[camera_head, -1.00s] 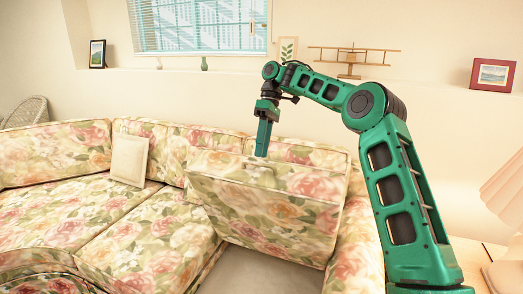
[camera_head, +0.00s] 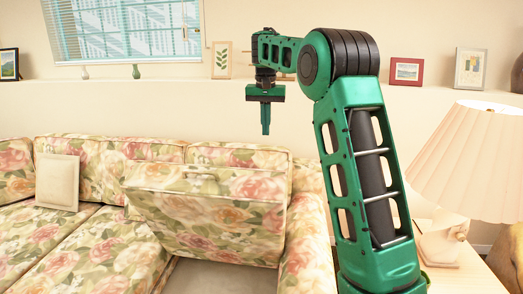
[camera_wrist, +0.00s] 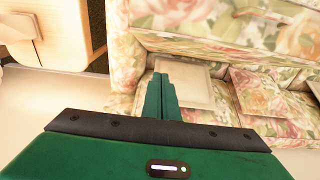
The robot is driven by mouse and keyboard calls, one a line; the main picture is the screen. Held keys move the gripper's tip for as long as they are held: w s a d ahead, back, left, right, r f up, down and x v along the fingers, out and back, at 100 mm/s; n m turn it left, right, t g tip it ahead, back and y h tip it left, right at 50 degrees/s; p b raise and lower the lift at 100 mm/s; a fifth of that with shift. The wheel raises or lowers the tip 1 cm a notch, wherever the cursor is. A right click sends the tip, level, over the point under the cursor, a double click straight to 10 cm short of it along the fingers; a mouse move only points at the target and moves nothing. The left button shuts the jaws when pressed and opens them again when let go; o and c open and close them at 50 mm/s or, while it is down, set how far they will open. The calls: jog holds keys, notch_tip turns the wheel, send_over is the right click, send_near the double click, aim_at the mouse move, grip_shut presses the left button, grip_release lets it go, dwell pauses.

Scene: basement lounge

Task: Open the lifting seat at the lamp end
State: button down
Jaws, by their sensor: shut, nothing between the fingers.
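The floral lifting seat (camera_head: 210,222) at the lamp end of the sofa is raised, its panel tilted up in front of the back cushions. A plain beige surface (camera_head: 205,277) shows below it. A small strap-like handle (camera_head: 203,182) seems to show near its upper edge. My gripper (camera_head: 265,132) is shut and empty, pointing down above the back cushions, apart from the seat. In the wrist view my shut fingers (camera_wrist: 160,76) show over the floral sofa; which cushion lies below them is hard to tell.
A pleated lamp (camera_head: 470,160) stands on a side table (camera_head: 455,275) to the right of the sofa arm (camera_head: 307,250). A beige pillow (camera_head: 57,182) leans on the sofa at left. Framed pictures (camera_head: 406,71) stand on the ledge behind. Air above the sofa's left part is clear.

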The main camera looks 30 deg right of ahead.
jog(key=shift+s+a+f, duration=0.3)
jog(key=shift+s+f, duration=0.1)
jog(key=shift+f, duration=1.45)
jog(key=shift+s+a+f, duration=0.25)
jog(key=shift+s+f, duration=0.1)
jog(key=shift+f, duration=1.5)
jog(key=shift+s+a+f, duration=0.3)
jog(key=shift+s+f, duration=0.1)
jog(key=shift+f, duration=1.45)
